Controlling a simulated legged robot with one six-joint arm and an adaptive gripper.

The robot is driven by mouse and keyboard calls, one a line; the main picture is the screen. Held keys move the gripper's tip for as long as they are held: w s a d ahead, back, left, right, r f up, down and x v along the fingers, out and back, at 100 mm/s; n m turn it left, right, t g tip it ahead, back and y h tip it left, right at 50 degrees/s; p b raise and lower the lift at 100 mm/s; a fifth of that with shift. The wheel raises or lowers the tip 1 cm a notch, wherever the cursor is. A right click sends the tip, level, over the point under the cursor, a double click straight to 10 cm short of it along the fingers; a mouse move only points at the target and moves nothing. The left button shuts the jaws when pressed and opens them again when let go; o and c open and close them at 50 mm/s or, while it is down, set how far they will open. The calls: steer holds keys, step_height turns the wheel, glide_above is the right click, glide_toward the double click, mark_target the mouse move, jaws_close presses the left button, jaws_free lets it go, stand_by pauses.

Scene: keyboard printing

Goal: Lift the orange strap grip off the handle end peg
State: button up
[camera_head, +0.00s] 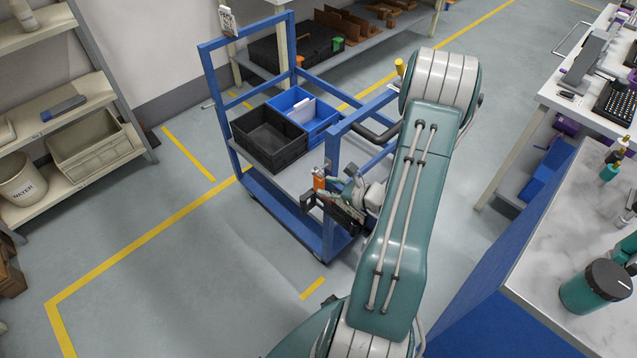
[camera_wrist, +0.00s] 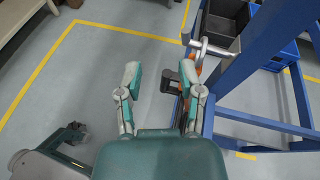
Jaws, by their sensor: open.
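The orange strap grip (camera_head: 319,178) hangs at the near upright of the blue cart (camera_head: 330,150). In the wrist view a sliver of orange (camera_wrist: 199,68) shows behind the right finger, below a pale metal peg (camera_wrist: 208,47) on the cart's post. In the head view my gripper (camera_head: 345,190) is close to the grip and partly hidden by my arm.
The cart carries a black bin (camera_head: 268,140) and a blue bin (camera_head: 318,122). Shelves with a grey tote (camera_head: 95,150) stand at the left. A worktop (camera_head: 560,240) is at the right. The floor left of the cart is clear.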

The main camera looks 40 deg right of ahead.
mark_target(324, 184)
steer(key=s+d+f+m+h, duration=0.3)
steer(key=d+f+m, duration=0.1)
steer(key=d+f, duration=0.1)
steer(key=shift+t+h, duration=0.3)
steer(key=shift+t, duration=0.1)
steer(key=w, duration=0.1)
steer(key=w+a, duration=0.1)
steer(key=w, duration=0.1)
steer(key=w+f, duration=0.1)
steer(key=shift+w+a+f, duration=0.1)
steer(key=shift+w+a, duration=0.25)
steer(key=shift+w+d+f, duration=0.15)
steer(key=shift+w+f, duration=0.05)
steer(key=shift+w, duration=0.45)
steer(key=x, duration=0.3)
steer(key=shift+w+f, duration=0.1)
steer(key=shift+w, duration=0.2)
steer(key=shift+w+a+f, duration=0.1)
steer(key=shift+w+a, duration=0.1)
steer(key=shift+w, duration=0.35)
steer(key=shift+d, duration=0.2)
jaws_close()
